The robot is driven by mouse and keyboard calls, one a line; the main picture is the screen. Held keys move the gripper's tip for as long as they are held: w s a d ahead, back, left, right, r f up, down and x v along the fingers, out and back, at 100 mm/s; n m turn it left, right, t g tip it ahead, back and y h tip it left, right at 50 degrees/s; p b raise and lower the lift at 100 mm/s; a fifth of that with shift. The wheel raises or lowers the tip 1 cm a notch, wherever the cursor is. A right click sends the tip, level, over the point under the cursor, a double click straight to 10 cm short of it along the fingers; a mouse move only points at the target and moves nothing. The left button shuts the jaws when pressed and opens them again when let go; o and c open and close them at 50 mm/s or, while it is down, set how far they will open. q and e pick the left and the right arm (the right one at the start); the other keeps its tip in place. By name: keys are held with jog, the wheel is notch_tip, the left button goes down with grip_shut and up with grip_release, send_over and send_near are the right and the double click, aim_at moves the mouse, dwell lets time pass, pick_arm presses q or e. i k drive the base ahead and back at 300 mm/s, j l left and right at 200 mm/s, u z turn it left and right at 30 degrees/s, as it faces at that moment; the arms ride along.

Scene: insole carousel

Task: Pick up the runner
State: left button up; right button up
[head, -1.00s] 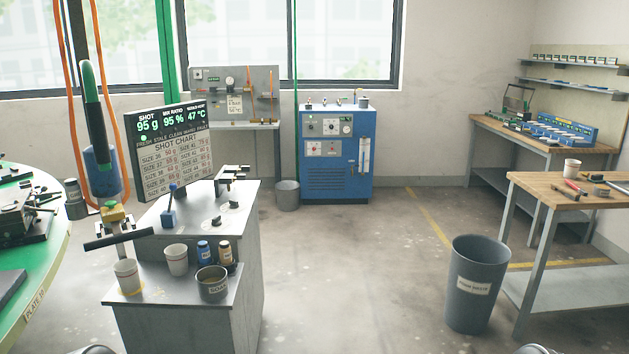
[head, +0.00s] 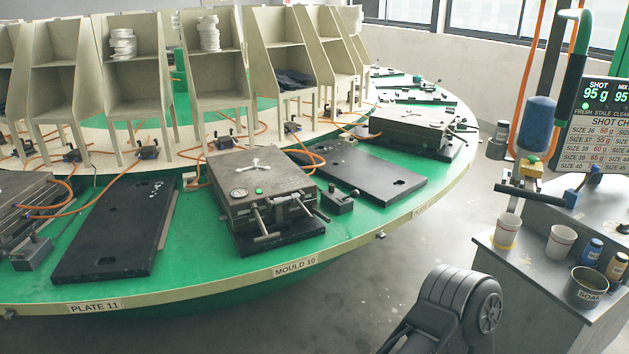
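A small white branched piece that looks like the runner (head: 254,166) lies on top of the closed grey mould (head: 262,185) at the label MOULD 10. The mould sits on a dark plate at the near edge of the green carousel (head: 210,262). Neither of my grippers is in view. A dark part of my arm shows at the bottom, right of centre, apart from the carousel.
Dark flat plates (head: 115,228) lie on both sides of the mould, with another mould (head: 415,128) farther right. Upright cream racks (head: 218,75) and orange hoses stand behind. A grey pouring station (head: 535,270) with cups is at the right; bare floor lies between.

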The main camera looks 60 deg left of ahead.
aim_at(238, 170)
jog(key=u, duration=2.5)
